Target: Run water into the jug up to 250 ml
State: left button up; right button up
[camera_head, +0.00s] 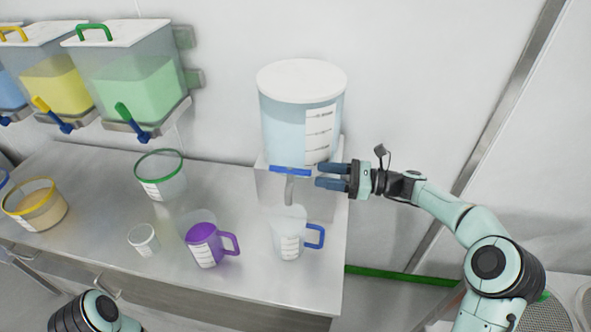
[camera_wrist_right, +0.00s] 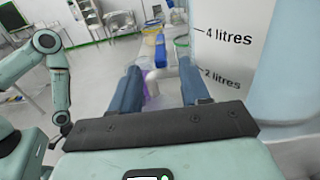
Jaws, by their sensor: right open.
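A clear jug with a blue handle (camera_head: 289,238) stands upright on the bench under the spout (camera_head: 290,190) of a large water tank (camera_head: 283,130). The jug looks clear inside; I cannot read any level against its marks. The tank's blue tap lever (camera_head: 290,170) lies crosswise above the spout. My right gripper (camera_head: 318,175) is open, its two blue fingers just right of the lever's right end and pointing at it. In the right wrist view, the blue lever (camera_wrist_right: 160,52) shows ahead between the open fingers (camera_wrist_right: 162,75). Part of my left arm shows, but not its gripper.
A green-rimmed container (camera_head: 160,178) and a yellow-rimmed tub (camera_head: 36,208) stand further left. Coloured bins with taps hang on the wall. The bench ends just right of the tank.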

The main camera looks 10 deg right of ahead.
aim_at(296, 170)
pick_arm(q)
jog(key=shift+w+a+r+p, duration=0.1)
jog(key=shift+w+r+p, duration=0.25)
jog(key=shift+w+r, duration=0.2)
pick_arm(e)
jog(key=x, duration=0.8)
